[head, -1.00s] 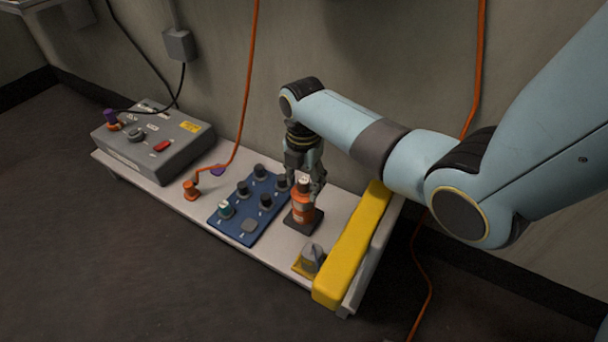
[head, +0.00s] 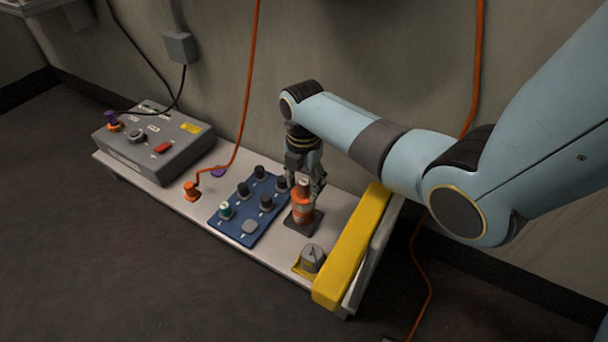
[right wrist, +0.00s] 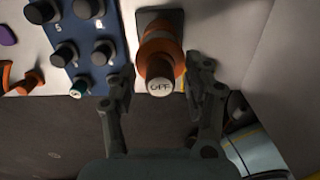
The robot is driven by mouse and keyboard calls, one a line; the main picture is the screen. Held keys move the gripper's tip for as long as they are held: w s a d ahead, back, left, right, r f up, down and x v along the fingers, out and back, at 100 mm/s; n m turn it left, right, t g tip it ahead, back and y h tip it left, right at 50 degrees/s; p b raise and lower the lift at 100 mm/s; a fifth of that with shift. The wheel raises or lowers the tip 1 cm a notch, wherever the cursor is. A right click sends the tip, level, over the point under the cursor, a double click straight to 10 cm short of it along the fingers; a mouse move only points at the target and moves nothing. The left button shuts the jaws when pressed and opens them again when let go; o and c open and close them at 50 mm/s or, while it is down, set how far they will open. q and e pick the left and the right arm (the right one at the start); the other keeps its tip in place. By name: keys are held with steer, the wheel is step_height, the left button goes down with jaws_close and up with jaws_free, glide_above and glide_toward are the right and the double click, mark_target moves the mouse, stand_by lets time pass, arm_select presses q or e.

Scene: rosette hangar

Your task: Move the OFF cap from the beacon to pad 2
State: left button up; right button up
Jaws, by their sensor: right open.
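The beacon (head: 303,213) is an orange cylinder with a pale band on a dark square base, near the right end of the bench. Its cap (right wrist: 160,87) reads OFF and sits on top in the right wrist view. My right gripper (right wrist: 161,80) is open, with one finger on each side of the cap and a gap showing at both sides. In the head view the gripper (head: 316,186) is just above the beacon. A blue board (head: 236,237) with several dark knobs lies left of the beacon. Labels 5 and 6 show on it; I cannot make out pad 2. My left gripper is out of view.
A yellow bar (head: 350,252) edges the bench's right end. A grey knob (head: 313,257) on a yellow plate stands in front of the beacon. A grey control box (head: 150,150) and an orange plug (head: 191,190) with a cable are to the left. The wall is close behind.

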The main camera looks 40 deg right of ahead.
mark_target(304, 181)
steer(key=shift+c, duration=0.4)
jaws_close()
arm_select(q)
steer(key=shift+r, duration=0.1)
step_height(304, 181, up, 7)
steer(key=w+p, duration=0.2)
steer(key=p, duration=0.4)
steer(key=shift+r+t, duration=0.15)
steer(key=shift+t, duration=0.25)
arm_select(e)
steer(key=shift+r, duration=3)
